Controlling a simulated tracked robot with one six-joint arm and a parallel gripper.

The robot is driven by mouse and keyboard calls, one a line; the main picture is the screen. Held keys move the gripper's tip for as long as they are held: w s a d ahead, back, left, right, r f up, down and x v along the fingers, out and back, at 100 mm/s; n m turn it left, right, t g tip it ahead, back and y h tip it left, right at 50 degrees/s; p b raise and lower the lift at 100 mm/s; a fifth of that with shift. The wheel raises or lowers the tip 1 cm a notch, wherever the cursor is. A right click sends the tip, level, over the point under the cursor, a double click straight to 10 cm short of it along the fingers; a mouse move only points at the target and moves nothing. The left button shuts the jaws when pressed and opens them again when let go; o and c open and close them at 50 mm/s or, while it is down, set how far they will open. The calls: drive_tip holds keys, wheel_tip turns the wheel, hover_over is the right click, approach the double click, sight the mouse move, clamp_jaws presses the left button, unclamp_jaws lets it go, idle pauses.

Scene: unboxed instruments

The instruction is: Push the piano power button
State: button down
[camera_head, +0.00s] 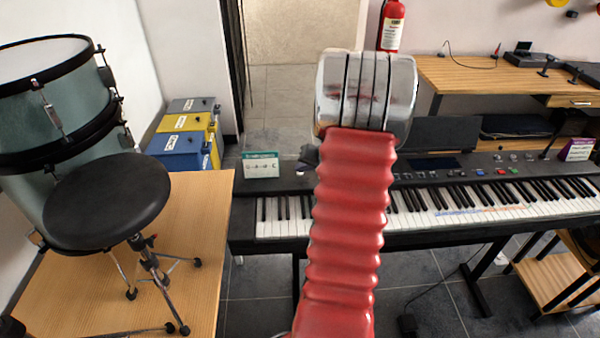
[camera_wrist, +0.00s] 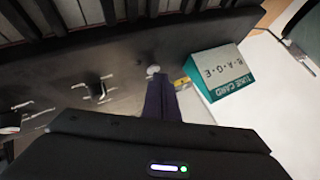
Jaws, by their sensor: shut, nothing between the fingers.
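The black piano (camera_head: 480,178) runs across the middle of the head view, its left part partly hidden by my red arm. In the wrist view its dark panel (camera_wrist: 120,60) is close below my gripper (camera_wrist: 156,82). My gripper's dark fingers are shut and empty. A small pale round button (camera_wrist: 152,71) shows right at the fingertips; I cannot tell whether they touch it, and its label is not readable. In the head view the fingers are mostly hidden behind my arm.
A green and white tuning card (camera_head: 261,165) stands at the piano's left end; it is close beside my fingers in the wrist view (camera_wrist: 225,72). A black stool (camera_head: 108,200) and a drum (camera_head: 55,100) are at left. A wooden desk (camera_head: 470,80) stands behind at right.

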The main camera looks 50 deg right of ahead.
idle(0.3)
drive_tip(key=shift+r, duration=0.55)
wheel_tip(320, 180, up, 6)
idle(0.9)
idle(0.6)
